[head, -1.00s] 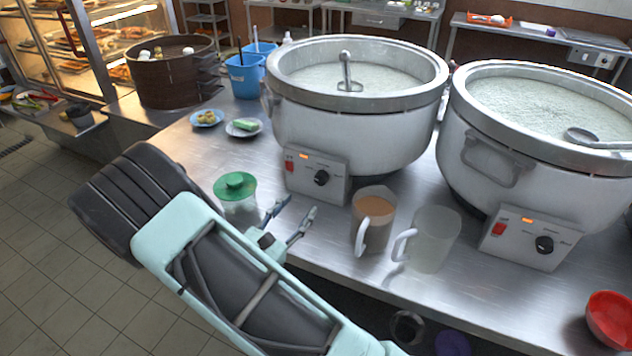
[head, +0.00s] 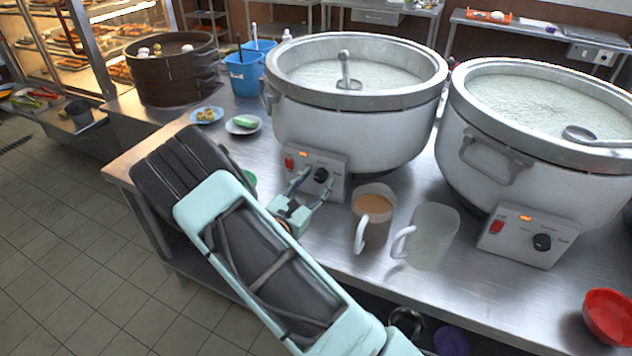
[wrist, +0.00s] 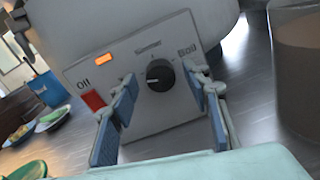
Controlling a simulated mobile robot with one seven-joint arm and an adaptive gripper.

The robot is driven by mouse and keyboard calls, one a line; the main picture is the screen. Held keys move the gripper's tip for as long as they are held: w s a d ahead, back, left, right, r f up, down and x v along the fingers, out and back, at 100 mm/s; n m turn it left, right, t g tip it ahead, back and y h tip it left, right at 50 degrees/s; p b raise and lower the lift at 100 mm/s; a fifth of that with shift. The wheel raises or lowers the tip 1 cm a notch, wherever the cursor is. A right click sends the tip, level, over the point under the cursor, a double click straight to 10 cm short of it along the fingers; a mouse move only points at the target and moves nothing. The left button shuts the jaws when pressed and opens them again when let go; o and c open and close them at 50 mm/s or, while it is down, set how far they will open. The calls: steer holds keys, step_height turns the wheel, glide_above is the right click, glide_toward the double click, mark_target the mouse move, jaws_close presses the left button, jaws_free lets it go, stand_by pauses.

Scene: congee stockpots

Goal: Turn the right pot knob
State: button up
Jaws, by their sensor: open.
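Two large pots stand on the steel counter. The right pot (head: 540,165) has a control box (head: 527,238) with a black knob (head: 542,242), a red switch and a lit orange lamp; my gripper is well to the left of it. The left pot (head: 352,120) has a similar box with a black knob (head: 321,175). My gripper (head: 316,182) is open in front of this left knob. In the wrist view, the left pot's knob (wrist: 159,75) shows between the two spread fingers (wrist: 160,98). I cannot tell whether the fingers touch the box.
A mug of brown liquid (head: 373,215) and an empty translucent pitcher (head: 432,238) stand right of my gripper, before the pots. A red bowl (head: 609,315) is at the far right. My arm mostly hides a green-lidded jar (head: 250,180).

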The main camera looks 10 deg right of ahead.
steer(key=shift+c, duration=0.2)
steer(key=c, duration=1.1)
